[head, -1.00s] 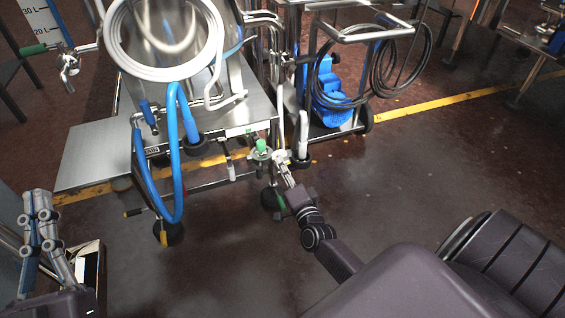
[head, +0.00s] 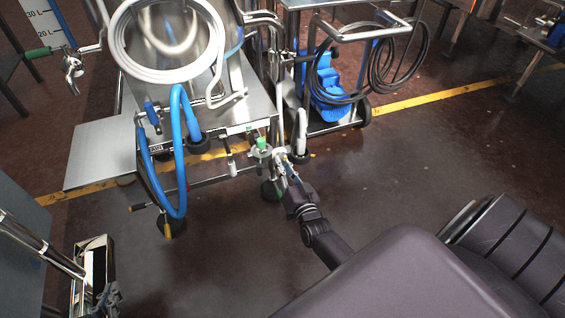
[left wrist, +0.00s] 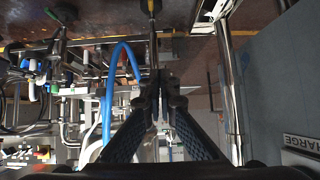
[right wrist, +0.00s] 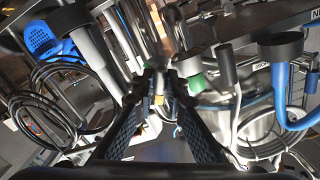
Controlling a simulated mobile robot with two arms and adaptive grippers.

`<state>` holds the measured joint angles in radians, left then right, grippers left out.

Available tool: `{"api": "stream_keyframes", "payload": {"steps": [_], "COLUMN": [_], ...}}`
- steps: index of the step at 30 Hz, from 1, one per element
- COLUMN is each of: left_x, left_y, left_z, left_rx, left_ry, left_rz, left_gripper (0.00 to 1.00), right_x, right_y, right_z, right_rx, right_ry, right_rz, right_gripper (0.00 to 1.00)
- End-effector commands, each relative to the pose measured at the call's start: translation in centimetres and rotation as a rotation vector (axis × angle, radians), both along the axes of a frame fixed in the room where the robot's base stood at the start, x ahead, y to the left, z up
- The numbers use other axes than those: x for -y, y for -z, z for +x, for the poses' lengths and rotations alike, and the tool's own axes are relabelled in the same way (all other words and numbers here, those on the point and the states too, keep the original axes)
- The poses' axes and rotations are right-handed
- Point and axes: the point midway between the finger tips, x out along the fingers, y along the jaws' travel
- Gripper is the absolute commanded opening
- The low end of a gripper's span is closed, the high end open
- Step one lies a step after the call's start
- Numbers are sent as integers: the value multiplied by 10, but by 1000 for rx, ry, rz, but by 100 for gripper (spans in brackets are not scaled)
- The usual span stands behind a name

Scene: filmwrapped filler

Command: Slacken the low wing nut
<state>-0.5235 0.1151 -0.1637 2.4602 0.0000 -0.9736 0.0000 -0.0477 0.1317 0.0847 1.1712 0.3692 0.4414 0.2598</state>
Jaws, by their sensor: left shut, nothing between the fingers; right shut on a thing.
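My right gripper (head: 283,162) is at the low metal clamp fitting (head: 279,153) under the steel machine's front right corner. It is shut on a small part there, which looks like the low wing nut; the fingers mostly hide it. In the right wrist view the fingertips (right wrist: 160,80) meet beside steel pipes and a green part (right wrist: 196,84). A green-topped valve (head: 262,146) sits just left of the clamp. My left gripper (head: 107,296) is low at the left, partly seen beside a shiny metal box. In the left wrist view its fingertips (left wrist: 159,84) are together and empty.
A blue hose (head: 178,150) loops down the machine's front, left of the clamp. A steel side shelf (head: 100,155) juts left. A cart with a blue pump (head: 329,95) and coiled black cable stands behind. A grey cabinet (head: 20,240) is at the left edge.

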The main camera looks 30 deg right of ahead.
Motion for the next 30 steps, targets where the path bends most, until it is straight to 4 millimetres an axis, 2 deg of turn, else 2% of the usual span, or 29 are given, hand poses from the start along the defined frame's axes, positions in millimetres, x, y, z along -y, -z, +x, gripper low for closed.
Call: {"api": "stream_keyframes", "payload": {"steps": [8,20,21,25,30], "left_x": [-4,-5,-5,-5,-5], "left_y": [11,12,12,12,12], "left_z": [-11,-12,-12,-12,-12], "left_rx": [-62,-69,-69,-68,-68], "left_ry": [-5,-6,-6,-6,-6], "left_rz": [14,16,16,16,16], "left_gripper": [0,0,0,0,0], "right_x": [0,0,0,0,0], "right_y": [1,1,1,1,1], "right_z": [-1,0,0,0,0], "right_rx": [-15,-16,-16,-15,-14], "right_ry": [0,0,0,0,1], "right_rz": [-54,-58,-58,-57,-57], "right_gripper": [0,0,15,30,30]}}
